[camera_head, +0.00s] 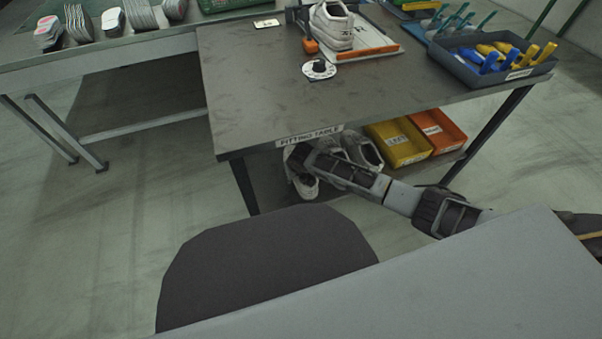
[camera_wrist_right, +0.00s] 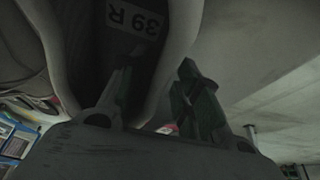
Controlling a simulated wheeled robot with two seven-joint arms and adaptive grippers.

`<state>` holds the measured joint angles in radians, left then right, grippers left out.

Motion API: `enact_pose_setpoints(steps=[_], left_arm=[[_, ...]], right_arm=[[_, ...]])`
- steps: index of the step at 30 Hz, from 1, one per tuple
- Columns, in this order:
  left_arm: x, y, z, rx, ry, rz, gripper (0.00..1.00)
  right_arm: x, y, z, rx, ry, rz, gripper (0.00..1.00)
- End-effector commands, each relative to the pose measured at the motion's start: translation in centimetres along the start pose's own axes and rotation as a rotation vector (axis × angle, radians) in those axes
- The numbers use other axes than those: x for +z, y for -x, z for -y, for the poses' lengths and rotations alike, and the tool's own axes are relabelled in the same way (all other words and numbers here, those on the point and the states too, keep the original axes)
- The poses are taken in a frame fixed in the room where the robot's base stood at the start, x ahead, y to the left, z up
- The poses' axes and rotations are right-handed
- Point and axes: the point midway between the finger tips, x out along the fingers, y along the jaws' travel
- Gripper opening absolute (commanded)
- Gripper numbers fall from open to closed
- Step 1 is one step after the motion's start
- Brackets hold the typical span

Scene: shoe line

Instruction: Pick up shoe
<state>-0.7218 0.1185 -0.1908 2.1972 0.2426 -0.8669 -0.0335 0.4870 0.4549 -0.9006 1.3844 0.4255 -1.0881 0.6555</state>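Several white shoes lie on the shelf under the fitting table (camera_head: 250,85): one at the left (camera_head: 304,186) and one at the right (camera_head: 364,151), with another between them partly hidden by my right arm. My right gripper (camera_head: 300,153) reaches in at the left shoe. In the right wrist view a shoe (camera_wrist_right: 178,45) with a "39 R" label fills the upper left. The right gripper (camera_wrist_right: 155,98) has its fingers apart there, one over the shoe's opening and one beside its rim; contact is unclear. Another white shoe (camera_head: 332,27) stands on the table top. My left gripper is out of view.
A yellow bin (camera_head: 398,142) and an orange bin (camera_head: 438,130) stand right of the shoes under the table. The table top and its legs (camera_head: 487,133) border the shelf. A grey tool tray (camera_head: 490,62) is on top at right.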

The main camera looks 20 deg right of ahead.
Motion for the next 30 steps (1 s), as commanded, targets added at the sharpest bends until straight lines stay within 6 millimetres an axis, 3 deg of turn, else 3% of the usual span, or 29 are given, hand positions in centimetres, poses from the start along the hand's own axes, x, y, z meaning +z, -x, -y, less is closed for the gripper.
enact_pose_setpoints(steps=[16, 24, 30], left_arm=[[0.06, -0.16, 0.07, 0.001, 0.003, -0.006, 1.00], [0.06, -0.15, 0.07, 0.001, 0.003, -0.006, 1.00], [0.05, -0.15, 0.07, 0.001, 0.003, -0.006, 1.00]], right_arm=[[-0.06, -0.20, -0.02, 0.000, 0.000, -0.001, 0.33], [-0.06, -0.20, -0.03, 0.000, 0.000, -0.001, 0.01], [-0.05, -0.20, -0.03, 0.001, 0.000, -0.001, 0.00]])
